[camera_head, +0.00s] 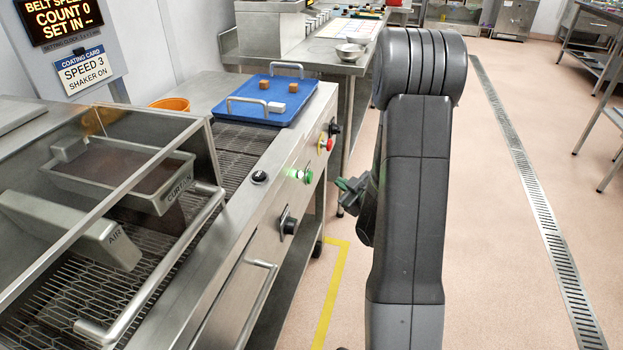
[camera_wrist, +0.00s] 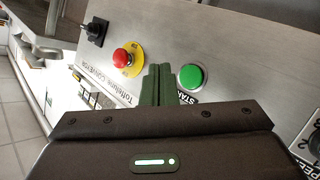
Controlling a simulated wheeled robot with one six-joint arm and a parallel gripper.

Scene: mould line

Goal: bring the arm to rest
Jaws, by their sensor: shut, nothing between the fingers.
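My gripper (camera_head: 351,190) shows in the head view to the left of my dark arm, in front of the machine's control side. In the wrist view its two green fingers (camera_wrist: 157,86) are shut together with nothing between them. Beyond them is the steel panel with a green START button (camera_wrist: 190,77) to the right and a red button on a yellow plate (camera_wrist: 122,58) to the left. The fingers appear between the two buttons in the picture; I cannot tell how far they are from the panel. My arm stands upright and hides part of the floor.
The coating machine (camera_head: 262,230) fills the left, with a clear hood and a wire belt. A blue tray (camera_head: 255,97) with brown pieces lies on its far end, beside an orange bowl (camera_head: 170,104). A steel table (camera_head: 340,58) stands behind. Open floor lies right, with a drain (camera_head: 520,170).

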